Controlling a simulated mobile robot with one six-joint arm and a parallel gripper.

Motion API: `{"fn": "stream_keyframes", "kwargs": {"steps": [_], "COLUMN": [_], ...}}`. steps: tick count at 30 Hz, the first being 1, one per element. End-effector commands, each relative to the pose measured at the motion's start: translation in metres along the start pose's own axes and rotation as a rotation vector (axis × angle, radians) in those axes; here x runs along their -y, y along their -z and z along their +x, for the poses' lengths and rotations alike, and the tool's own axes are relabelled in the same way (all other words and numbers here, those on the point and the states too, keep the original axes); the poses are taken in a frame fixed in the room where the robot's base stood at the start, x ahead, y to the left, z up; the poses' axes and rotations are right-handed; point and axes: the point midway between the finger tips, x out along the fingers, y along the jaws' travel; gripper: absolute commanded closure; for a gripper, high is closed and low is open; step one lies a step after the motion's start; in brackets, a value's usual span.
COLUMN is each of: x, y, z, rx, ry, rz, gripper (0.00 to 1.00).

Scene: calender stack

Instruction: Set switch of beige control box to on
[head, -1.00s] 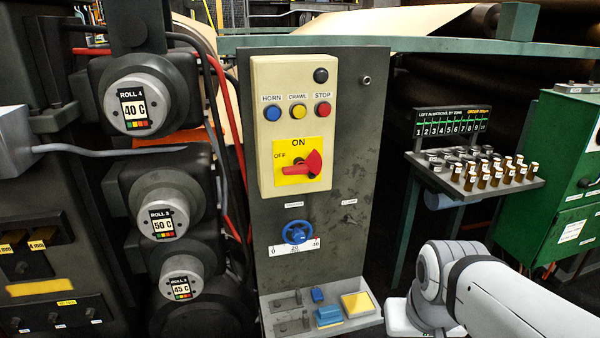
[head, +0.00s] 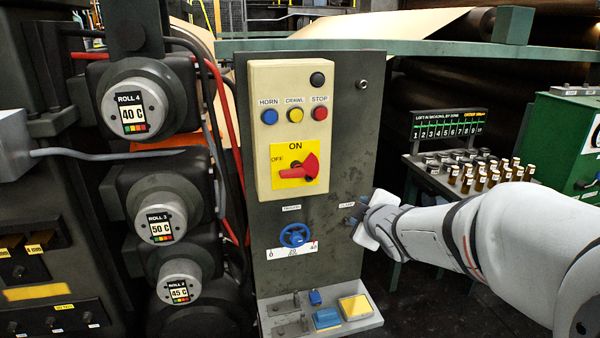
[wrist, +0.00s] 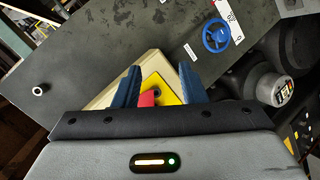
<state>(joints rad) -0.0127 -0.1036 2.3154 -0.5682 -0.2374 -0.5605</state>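The beige control box (head: 260,130) is on an upright dark panel. Its red rotary switch (head: 297,171) sits on a yellow plate (head: 278,149) marked OFF at left and ON at top. The narrow end of the red handle points left, below the OFF mark. My gripper (head: 357,209) is open and empty in front of the panel, below and right of the switch, not touching it. In the wrist view its blue fingers (wrist: 160,68) stand apart, with the yellow plate (wrist: 165,86) and part of the red handle (wrist: 147,98) showing between them. The gripper body hides most of the box there.
Horn (head: 269,117), crawl (head: 295,115) and stop (head: 319,114) buttons are above the switch. A blue handwheel (head: 295,235) is below the box. A shelf with pedals (head: 327,318) juts out at the panel's foot. Rolls (head: 158,222) stand at left, a vial rack (head: 470,172) at right.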

Motion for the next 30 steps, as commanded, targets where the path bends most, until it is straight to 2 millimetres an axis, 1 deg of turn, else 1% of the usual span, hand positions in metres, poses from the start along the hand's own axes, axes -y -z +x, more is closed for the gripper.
{"fn": "stream_keyframes", "kwargs": {"steps": [1,3,6,9,12,17,20,27,30], "x": [-0.005,-0.011,-0.012,-0.01,-0.007,-0.006,-0.008,-0.011,-0.012], "y": [0.017,0.041,0.072,0.095,0.108,0.12,0.129,0.153,0.159], "z": [0.014,0.027,0.037,0.04,0.039,0.043,0.053,0.083,0.092], "rx": [-0.087,-0.212,-0.37,-0.493,-0.572,-0.619,-0.622,-0.619,-0.617], "ry": [-0.034,-0.088,-0.161,-0.22,-0.261,-0.286,-0.285,-0.285,-0.285], "rz": [-0.101,-0.242,-0.402,-0.511,-0.575,-0.611,-0.612,-0.611,-0.609], "gripper": [0.62,0.62,0.62,0.62,0.62,0.62,0.62,0.62,0.62]}}
